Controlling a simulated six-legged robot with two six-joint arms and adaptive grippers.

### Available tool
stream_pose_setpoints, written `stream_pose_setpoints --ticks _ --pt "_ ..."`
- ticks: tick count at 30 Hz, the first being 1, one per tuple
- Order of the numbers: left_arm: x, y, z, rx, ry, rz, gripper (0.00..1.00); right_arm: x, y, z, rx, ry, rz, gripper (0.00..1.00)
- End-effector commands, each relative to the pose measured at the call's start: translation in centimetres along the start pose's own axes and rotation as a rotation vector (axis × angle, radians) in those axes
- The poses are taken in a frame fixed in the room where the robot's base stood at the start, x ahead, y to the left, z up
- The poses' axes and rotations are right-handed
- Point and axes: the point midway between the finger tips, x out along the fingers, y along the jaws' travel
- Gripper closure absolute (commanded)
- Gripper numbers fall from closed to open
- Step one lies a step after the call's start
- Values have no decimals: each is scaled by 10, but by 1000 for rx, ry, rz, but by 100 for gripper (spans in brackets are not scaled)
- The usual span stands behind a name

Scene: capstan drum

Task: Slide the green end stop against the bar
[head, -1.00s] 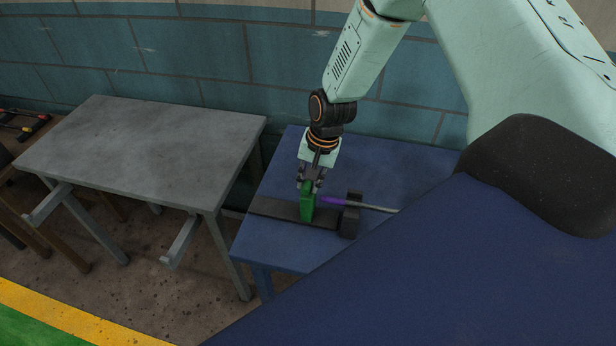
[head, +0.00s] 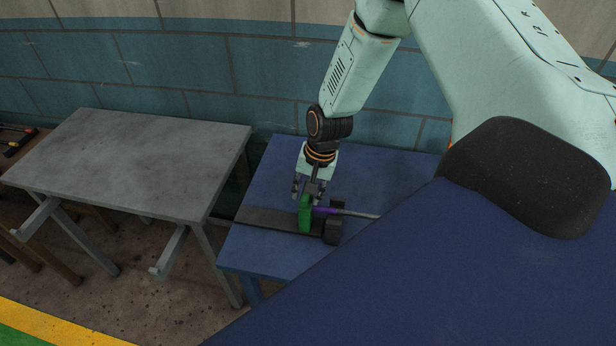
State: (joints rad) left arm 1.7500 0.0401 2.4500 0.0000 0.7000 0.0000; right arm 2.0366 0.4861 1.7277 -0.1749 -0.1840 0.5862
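The green end stop (head: 305,214) stands upright on a dark flat rail (head: 262,219) on the blue table. The bar (head: 355,213) is a thin grey rod with a purple end (head: 323,210), lying to the right of the stop. The purple end meets the stop's right side in the picture; I see no clear gap between them. My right gripper (head: 308,192) is just above the stop, pointing down. Its fingers look spread to either side of the stop's top, apart from it. My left gripper is not in view.
A dark block-like support (head: 334,228) stands at the rail's right end, by the bar. The blue table (head: 265,255) has clear room behind the rail. A bare grey table (head: 130,160) stands to the left, with a brick wall behind.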

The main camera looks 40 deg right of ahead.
Motion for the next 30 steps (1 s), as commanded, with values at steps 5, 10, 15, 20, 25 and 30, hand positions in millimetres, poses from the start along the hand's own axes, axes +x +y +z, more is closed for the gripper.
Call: stream_pose_setpoints --ticks 5,10,15,20,25,30 --pt "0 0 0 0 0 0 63 0 1 0 -1 0 0 56" --pt "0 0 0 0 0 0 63 -1 2 0 0 0 -1 56" --pt "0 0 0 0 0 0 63 -7 1 0 1 -2 -2 56" --pt "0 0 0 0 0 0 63 -22 0 0 -1 -1 -4 56" --pt "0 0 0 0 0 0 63 -42 0 0 -1 0 -5 56" --pt "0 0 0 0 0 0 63 -66 0 0 1 1 -5 56"
